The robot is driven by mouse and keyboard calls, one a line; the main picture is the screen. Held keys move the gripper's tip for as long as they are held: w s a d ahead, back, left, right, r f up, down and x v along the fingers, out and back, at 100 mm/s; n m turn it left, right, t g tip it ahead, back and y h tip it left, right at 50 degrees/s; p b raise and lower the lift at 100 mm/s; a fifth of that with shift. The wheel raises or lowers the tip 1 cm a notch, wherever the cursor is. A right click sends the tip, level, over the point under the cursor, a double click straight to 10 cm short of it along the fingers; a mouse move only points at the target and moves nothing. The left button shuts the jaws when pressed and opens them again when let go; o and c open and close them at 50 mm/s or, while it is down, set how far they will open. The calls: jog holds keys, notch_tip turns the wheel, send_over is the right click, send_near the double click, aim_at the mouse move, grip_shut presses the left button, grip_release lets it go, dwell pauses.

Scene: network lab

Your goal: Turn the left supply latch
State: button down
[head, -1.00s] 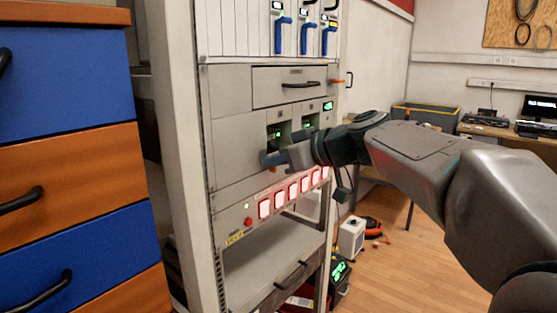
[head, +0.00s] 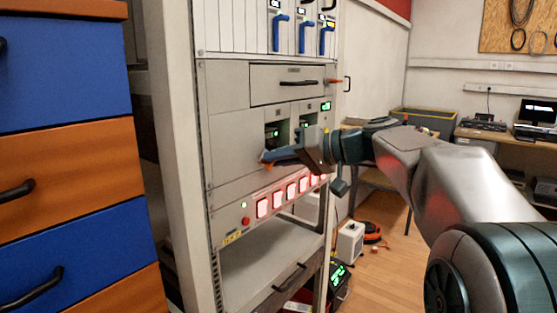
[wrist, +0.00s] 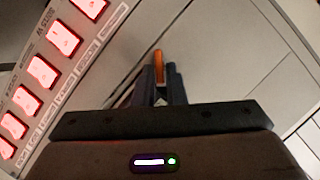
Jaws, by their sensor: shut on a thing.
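The left supply latch shows as an orange lever (wrist: 158,64) between my fingertips in the wrist view. In the head view only a small orange bit of the latch (head: 268,166) shows at the fingertips; the rest is hidden. My gripper (head: 276,156) is shut on it, in front of the rack; it also shows in the wrist view (wrist: 162,84). The left supply (head: 276,132) has a lit green display just above the gripper. The right supply (head: 308,120) is beside it and partly covered by my gripper.
A strip of red-lit switches (head: 277,200) runs just below my gripper. A drawer with a black handle (head: 298,83) is above, and an orange lever (head: 333,81) sticks out at the right. A blue and orange cabinet (head: 70,150) stands left.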

jog(key=shift+w+d+f+m+g+y, duration=0.15)
jog(key=shift+m+y, duration=0.45)
jog(key=shift+m, duration=0.65)
jog(key=shift+f+m+g+y, duration=0.15)
jog(key=shift+m+y, duration=0.45)
jog(key=shift+m, duration=0.6)
jog(key=shift+w+d+f+m+y, duration=0.1)
jog(key=shift+f+m+y, duration=0.15)
jog(key=shift+m+y, duration=0.7)
jog(key=shift+m+h, duration=0.35)
jog(key=shift+m, duration=0.15)
jog(key=shift+a, duration=0.1)
jog(key=c, duration=1.5)
grip_release()
jog(key=shift+s, duration=0.1)
jog(key=v, duration=1.4)
